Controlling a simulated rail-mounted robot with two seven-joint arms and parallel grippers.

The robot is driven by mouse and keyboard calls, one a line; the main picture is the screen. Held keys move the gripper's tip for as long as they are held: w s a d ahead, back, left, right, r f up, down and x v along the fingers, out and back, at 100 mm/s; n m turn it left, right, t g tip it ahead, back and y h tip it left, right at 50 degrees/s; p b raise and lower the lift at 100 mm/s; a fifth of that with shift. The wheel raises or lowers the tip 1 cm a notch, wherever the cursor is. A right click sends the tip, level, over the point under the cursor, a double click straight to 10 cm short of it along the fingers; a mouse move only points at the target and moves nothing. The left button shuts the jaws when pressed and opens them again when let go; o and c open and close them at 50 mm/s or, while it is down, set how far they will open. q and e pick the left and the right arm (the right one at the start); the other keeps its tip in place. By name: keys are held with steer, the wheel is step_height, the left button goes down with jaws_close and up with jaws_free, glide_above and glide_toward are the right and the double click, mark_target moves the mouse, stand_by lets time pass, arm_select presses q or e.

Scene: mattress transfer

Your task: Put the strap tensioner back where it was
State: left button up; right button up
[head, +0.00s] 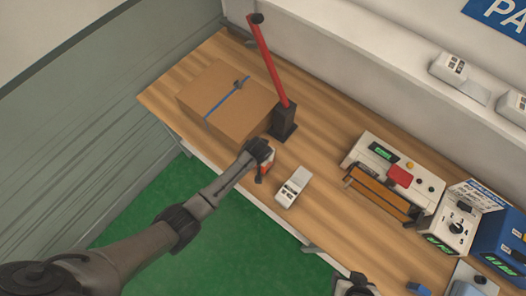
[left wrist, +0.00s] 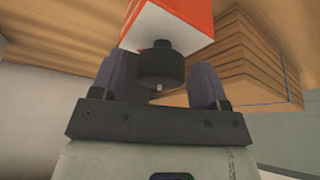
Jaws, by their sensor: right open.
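A red-and-white tool with a black round end, which looks like the strap tensioner (head: 264,172), is at my left gripper (head: 262,152), over the front part of the bench. In the left wrist view the tensioner (left wrist: 175,18) shows its orange-red and white body, with the black end between the two fingers of the left gripper (left wrist: 160,75). The fingers appear closed on it. My right gripper (head: 355,286) is at the bottom edge of the head view, partly cut off, open, with nothing seen in it.
A cardboard box (head: 215,90) with a blue strap lies on the wooden bench (head: 325,130). A red arm on a black post (head: 284,122) stands beside it. A small grey-white device (head: 293,187) is right of the left gripper. A sealing machine (head: 380,153) and blue unit (head: 505,240) stand farther right.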

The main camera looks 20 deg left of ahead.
arm_select(q)
steer(key=shift+s+r, duration=0.1)
steer(key=shift+r, duration=0.45)
steer(key=shift+p+v, duration=0.5)
steer(key=shift+v, duration=5.1)
steer(key=shift+s, duration=0.1)
steer(key=s+a+r+m, duration=0.1)
steer(key=s+a, duration=0.1)
steer(key=s, duration=0.7)
steer(key=s+a+r+m, duration=0.1)
steer(key=s+a+r, duration=0.1)
steer(key=s, duration=0.7)
steer(key=s+a+r+m, duration=0.1)
steer(key=s+a, duration=0.1)
steer(key=s, duration=0.7)
steer(key=shift+s+a+r+g+h, duration=0.25)
steer(key=shift+s+g+h, duration=0.05)
steer(key=shift+g, duration=0.1)
